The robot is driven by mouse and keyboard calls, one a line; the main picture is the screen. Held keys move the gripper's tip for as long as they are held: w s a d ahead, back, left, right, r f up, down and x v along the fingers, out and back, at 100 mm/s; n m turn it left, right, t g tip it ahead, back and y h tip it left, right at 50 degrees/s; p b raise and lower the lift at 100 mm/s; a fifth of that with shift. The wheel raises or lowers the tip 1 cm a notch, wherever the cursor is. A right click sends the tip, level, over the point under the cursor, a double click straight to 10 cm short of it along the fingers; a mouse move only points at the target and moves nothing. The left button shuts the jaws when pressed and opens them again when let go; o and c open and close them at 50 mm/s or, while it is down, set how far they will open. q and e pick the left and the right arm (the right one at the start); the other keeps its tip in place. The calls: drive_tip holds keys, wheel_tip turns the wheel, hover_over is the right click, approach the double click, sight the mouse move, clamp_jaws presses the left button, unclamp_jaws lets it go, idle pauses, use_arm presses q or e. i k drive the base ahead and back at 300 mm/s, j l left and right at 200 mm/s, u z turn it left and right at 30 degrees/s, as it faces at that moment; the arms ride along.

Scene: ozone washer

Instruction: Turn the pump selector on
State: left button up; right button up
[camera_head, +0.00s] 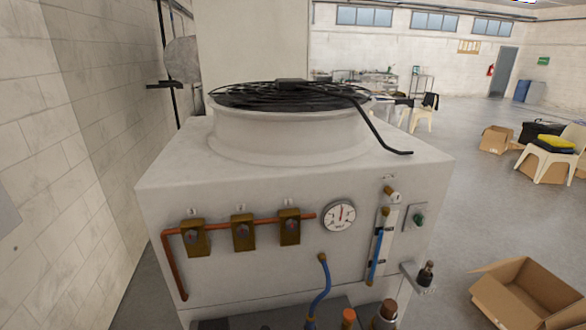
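A large off-white machine (250,185) fills the middle of the view. A small grey box (415,217) with a small dark green control on its face is mounted at the right of the front panel. It may be the pump selector, but no label can be read. The control is too small for me to tell which way it is set. Neither of my grippers is in view.
The front panel also bears brass valves (243,232) on a copper pipe, a round gauge (339,215), a flow tube (378,250) and a blue hose (322,285). A bracketed fitting (424,274) sticks out right. An open carton (528,294) stands on the floor.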

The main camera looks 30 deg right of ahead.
sight(419, 219)
drive_tip(key=z, duration=1.75)
